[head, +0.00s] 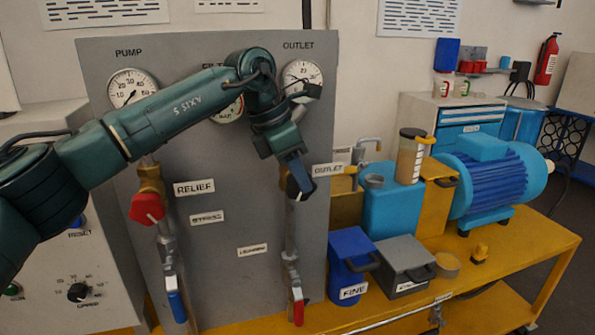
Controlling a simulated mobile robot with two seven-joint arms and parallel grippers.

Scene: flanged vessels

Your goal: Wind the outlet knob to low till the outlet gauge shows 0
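The outlet gauge (303,70) is a round white dial under the word OUTLET at the top right of the grey panel. My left wrist covers its lower part, and I cannot read its needle surely. The outlet knob (293,188) is dark and sits on the right-hand pipe, left of an OUTLET label (328,170). My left gripper (299,183) points down at the knob and overlaps it. The fingers hide most of the knob, so I cannot tell whether they are closed on it. My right gripper is out of view.
The grey panel (230,260) also carries a pump gauge (132,87), a half-hidden middle gauge (228,110), a red relief knob (147,208), a blue lever (177,305) and a red lever (298,308). Blue and grey bins (350,262) stand close at right on the yellow bench (530,245).

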